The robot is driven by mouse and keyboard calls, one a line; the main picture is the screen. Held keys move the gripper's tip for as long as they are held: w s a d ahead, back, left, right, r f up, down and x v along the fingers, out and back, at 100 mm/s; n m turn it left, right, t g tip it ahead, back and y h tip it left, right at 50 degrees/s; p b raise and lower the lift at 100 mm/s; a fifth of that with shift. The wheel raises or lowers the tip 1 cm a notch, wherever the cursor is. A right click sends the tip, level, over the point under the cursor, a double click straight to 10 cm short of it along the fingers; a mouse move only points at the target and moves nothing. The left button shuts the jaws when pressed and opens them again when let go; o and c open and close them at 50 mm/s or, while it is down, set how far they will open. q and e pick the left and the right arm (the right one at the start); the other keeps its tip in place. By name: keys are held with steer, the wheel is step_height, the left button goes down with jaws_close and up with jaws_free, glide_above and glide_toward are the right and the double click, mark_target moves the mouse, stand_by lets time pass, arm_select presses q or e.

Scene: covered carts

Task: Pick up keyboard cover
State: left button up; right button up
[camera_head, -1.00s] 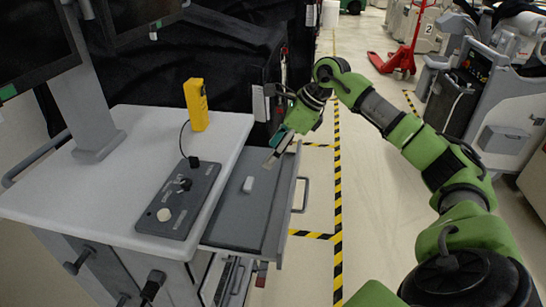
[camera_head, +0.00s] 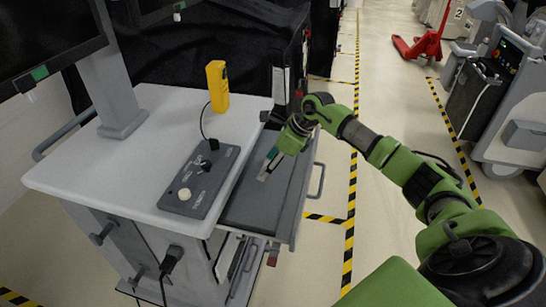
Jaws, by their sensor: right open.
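The keyboard cover (camera_head: 258,205) is a flat dark grey panel lying in the pulled-out drawer (camera_head: 297,197) at the right side of the white cart. My right gripper (camera_head: 268,166) is open and empty. It points down-left over the far part of the cover. I cannot tell whether the fingertips touch the cover. My left gripper is not in view.
The cart's white top (camera_head: 158,125) holds a grey control panel (camera_head: 200,180) and a yellow device (camera_head: 217,86) with a cable. A monitor (camera_head: 50,42) stands at the left. A black-covered cart (camera_head: 262,40) is behind. The floor right of the drawer is clear.

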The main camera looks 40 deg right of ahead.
steer(key=c, duration=1.2)
steer(key=shift+o, duration=0.7)
steer(key=shift+r, duration=0.15)
steer(key=shift+r+p, duration=0.65)
steer(key=shift+r, duration=0.25)
steer(key=shift+s+d, duration=0.15)
steer(key=shift+s, duration=0.05)
steer(key=shift+s+d+b, duration=0.4)
steer(key=shift+s+d, duration=0.6)
steer(key=shift+s, duration=0.15)
